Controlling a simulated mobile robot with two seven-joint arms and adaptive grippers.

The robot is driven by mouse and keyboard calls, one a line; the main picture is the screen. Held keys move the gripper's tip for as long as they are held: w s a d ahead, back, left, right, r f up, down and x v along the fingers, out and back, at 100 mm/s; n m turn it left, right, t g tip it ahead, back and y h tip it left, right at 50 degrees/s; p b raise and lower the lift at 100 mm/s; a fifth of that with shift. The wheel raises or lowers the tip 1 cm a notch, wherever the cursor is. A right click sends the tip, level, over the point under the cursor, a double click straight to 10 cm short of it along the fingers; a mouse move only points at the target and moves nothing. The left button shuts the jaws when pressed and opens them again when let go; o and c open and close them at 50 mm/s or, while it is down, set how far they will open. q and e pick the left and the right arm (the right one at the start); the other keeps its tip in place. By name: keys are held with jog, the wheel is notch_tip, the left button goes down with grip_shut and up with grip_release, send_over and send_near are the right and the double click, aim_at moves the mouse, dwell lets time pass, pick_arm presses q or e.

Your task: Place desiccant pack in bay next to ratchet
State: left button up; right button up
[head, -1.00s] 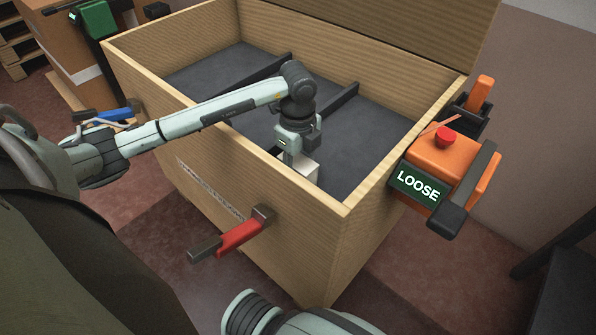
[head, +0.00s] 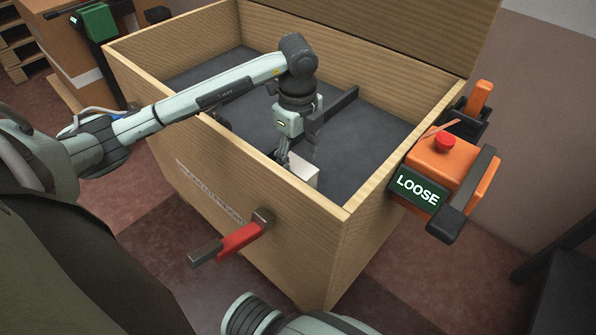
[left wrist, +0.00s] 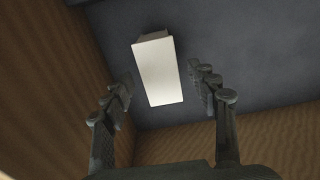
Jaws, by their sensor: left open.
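The white block-shaped pack (head: 304,169), apparently the desiccant pack, rests on the dark floor of the wooden crate, near the front wall. In the left wrist view the pack (left wrist: 158,72) lies beyond and between the two spread fingers, with a gap on each side. My left gripper (head: 286,160) is open and empty, pointing down just above and beside the pack. Its fingertips (left wrist: 160,77) also show in the left wrist view. Nothing I can surely call the ratchet shows; an orange device labelled LOOSE (head: 440,160) is on the crate's right edge. My right gripper is not in view.
The wooden crate (head: 255,215) has an upright back panel and a dark divider (head: 335,103) splitting its floor into bays. A cardboard box (head: 65,50) stands at the back left. The crate floor right of the pack is clear.

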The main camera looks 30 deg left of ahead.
aim_at(298, 166)
pick_arm(q)
notch_tip(298, 166, up, 6)
jog(key=shift+f, duration=0.1)
jog(key=shift+r, duration=0.35)
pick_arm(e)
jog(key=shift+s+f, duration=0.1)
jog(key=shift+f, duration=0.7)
